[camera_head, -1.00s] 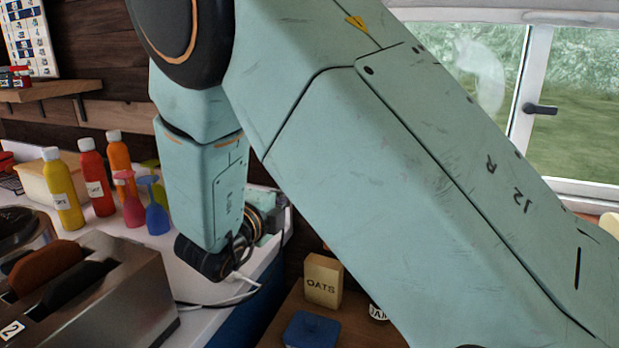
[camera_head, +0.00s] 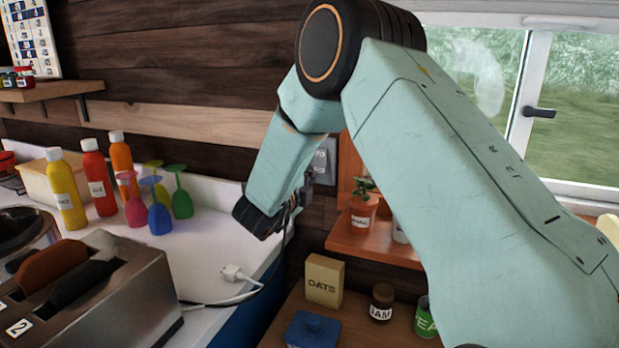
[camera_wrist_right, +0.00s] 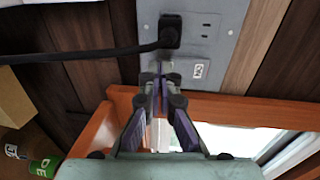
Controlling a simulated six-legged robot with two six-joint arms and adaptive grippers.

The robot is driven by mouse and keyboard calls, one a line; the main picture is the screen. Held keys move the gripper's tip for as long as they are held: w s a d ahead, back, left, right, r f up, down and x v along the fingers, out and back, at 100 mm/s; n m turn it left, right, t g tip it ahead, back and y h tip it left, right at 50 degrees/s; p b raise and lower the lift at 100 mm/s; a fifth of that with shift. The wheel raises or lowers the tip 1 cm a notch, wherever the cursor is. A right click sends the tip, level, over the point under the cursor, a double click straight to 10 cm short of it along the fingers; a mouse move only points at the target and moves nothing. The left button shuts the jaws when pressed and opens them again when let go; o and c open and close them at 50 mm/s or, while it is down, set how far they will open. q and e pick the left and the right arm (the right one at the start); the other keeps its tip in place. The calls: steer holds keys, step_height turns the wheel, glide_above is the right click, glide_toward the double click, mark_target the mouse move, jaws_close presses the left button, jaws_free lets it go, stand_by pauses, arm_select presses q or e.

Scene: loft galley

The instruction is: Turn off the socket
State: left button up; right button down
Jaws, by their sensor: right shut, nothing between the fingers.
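The grey metal wall socket (camera_head: 325,158) is on the plank wall right of the counter, partly hidden by my right arm. In the right wrist view the socket plate (camera_wrist_right: 226,38) fills the top middle. A black plug (camera_wrist_right: 170,32) with a black cable sits in its left outlet; the right outlet is empty. A small light switch (camera_wrist_right: 200,69) is below the outlets. My right gripper (camera_wrist_right: 160,82) is shut and empty, its tips in front of the plate's lower part, left of the switch. I cannot tell whether they touch. My left gripper is not in view.
An orange shelf (camera_head: 375,247) with a potted plant (camera_head: 363,208) is below and right of the socket. Goblets (camera_head: 160,216), bottles (camera_head: 103,182) and a toaster (camera_head: 95,285) stand on the white counter. A white plug (camera_head: 236,273) lies near its edge.

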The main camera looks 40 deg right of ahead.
steer(key=shift+w+d+f+h+b, duration=0.2)
steer(key=shift+w+d+b, duration=0.1)
steer(key=shift+d+b, duration=0.2)
steer(key=shift+w+d+f+h+b, duration=0.1)
steer(key=shift+w+d+h+b, duration=0.15)
steer(key=shift+d+b, duration=0.2)
steer(key=shift+s, duration=0.1)
